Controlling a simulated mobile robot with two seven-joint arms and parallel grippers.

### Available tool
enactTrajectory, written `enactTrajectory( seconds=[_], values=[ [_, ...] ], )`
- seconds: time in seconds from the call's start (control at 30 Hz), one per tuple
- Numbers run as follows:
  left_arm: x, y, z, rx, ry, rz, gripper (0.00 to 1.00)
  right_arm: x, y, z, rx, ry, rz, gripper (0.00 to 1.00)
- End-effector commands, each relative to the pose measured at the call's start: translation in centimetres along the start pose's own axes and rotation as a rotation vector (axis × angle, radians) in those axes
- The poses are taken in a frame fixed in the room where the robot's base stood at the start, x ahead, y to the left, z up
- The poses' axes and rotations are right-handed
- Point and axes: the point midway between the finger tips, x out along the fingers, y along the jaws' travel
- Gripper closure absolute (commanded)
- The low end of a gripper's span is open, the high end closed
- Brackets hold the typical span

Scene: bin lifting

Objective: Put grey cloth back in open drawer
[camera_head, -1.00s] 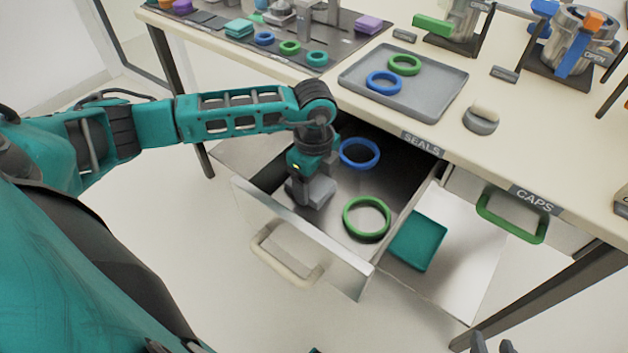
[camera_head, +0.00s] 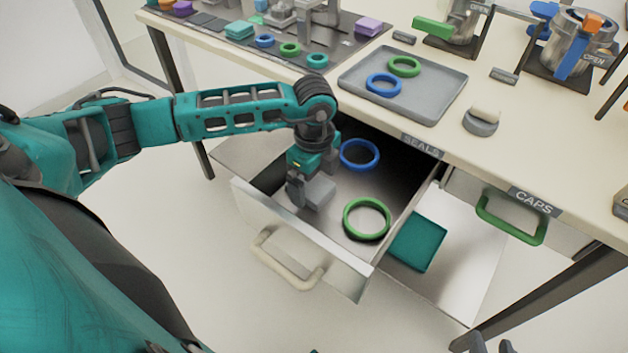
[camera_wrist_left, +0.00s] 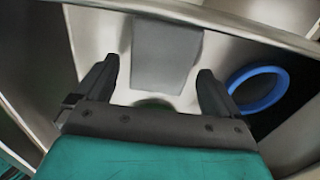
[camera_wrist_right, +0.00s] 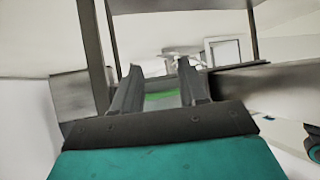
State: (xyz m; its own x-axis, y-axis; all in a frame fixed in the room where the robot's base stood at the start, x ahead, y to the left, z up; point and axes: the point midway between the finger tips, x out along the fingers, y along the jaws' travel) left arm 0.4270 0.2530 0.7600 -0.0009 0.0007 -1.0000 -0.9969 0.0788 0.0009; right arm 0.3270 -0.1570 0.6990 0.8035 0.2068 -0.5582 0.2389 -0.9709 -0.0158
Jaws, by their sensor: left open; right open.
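The grey cloth (camera_head: 319,192) is a folded grey block inside the open drawer labelled SEALS (camera_head: 375,268), near its front left. My left gripper (camera_head: 302,186) is inside the drawer, right beside the cloth. In the left wrist view the cloth (camera_wrist_left: 166,52) shows beyond and between the two spread fingers of my left gripper (camera_wrist_left: 158,70), which is open. I cannot tell whether a finger touches the cloth. My right gripper (camera_wrist_right: 158,68) is open and empty in the right wrist view; its fingertips (camera_head: 490,344) show at the bottom right of the head view, away from the drawer.
A blue ring (camera_head: 360,154) and a green ring (camera_head: 367,219) lie in the same drawer. A teal pad (camera_head: 418,242) lies on a lower surface to its right. The CAPS drawer (camera_head: 465,187) has a green handle. The table top holds a grey tray (camera_head: 440,100) with two rings.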

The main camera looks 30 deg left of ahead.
Motion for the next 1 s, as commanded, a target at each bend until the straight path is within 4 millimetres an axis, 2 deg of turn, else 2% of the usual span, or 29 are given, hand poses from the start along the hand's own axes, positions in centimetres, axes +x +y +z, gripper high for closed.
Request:
enactTrajectory(
  seconds=[0.3, 0.5, 0.7, 1.0],
  values=[
    [-7.0, -0.1, 0.0, 0.001, 0.000, -0.005, 0.03, -0.6, 0.5, -0.1, -0.003, -0.008, 0.012, 0.57],
    [-10.0, -0.1, 0.0, 0.000, 0.001, -0.003, 0.03, -0.9, 0.5, -0.1, -0.004, -0.005, 0.015, 0.57],
    [-11.1, 0.0, 0.0, 0.000, 0.001, -0.001, 0.03, -0.8, 0.6, 0.1, -0.005, -0.010, 0.017, 0.57],
    [-11.1, 0.0, 0.0, -0.001, 0.001, -0.001, 0.03, -0.8, 0.7, 0.3, -0.006, -0.013, 0.017, 0.57]
  ],
)
